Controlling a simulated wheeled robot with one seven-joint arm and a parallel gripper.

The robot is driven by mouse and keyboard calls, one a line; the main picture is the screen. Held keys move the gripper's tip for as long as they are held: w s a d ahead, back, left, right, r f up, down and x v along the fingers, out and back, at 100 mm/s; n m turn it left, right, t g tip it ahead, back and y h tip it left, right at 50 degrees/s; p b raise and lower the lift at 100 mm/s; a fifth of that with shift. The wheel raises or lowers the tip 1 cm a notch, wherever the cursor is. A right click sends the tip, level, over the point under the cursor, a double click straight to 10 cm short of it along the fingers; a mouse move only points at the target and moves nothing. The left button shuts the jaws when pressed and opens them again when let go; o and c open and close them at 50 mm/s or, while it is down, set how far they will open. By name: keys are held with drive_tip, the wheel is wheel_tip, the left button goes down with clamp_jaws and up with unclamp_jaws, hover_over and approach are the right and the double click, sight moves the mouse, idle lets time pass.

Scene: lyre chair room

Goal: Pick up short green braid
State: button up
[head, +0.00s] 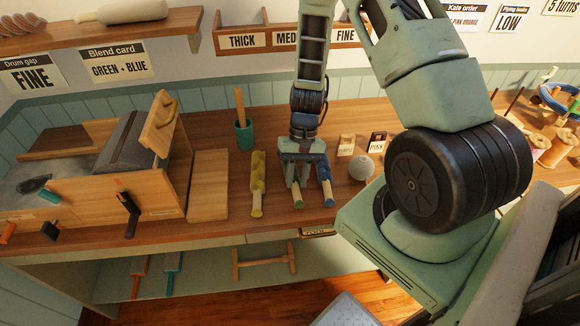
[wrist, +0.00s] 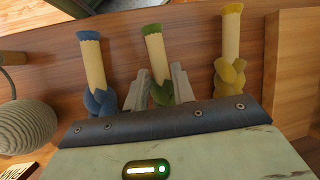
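The short green braid lies on the wooden table between a blue one and a yellow one. In the wrist view the green braid (wrist: 153,57) shows a tan length with a green band at one end and green plaited strands at the other. In the head view only its near end (head: 297,199) shows clearly below my gripper (head: 296,182). My gripper points down with one finger on each side of the green plaited part, as the wrist view (wrist: 159,80) also shows. The fingers look open, with narrow gaps beside the braid. The braid's lower strands are hidden by my gripper body.
The blue braid (wrist: 93,70) lies close on one side and the yellow braid (wrist: 230,55) on the other. A grey ball (head: 361,167) and small cards (head: 346,145) stand to the right. A teal cup (head: 243,136) and a wooden drum machine (head: 120,165) are to the left.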

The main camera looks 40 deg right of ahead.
drive_tip(key=shift+x, duration=1.1)
clamp_jaws()
drive_tip(key=shift+r, duration=0.1)
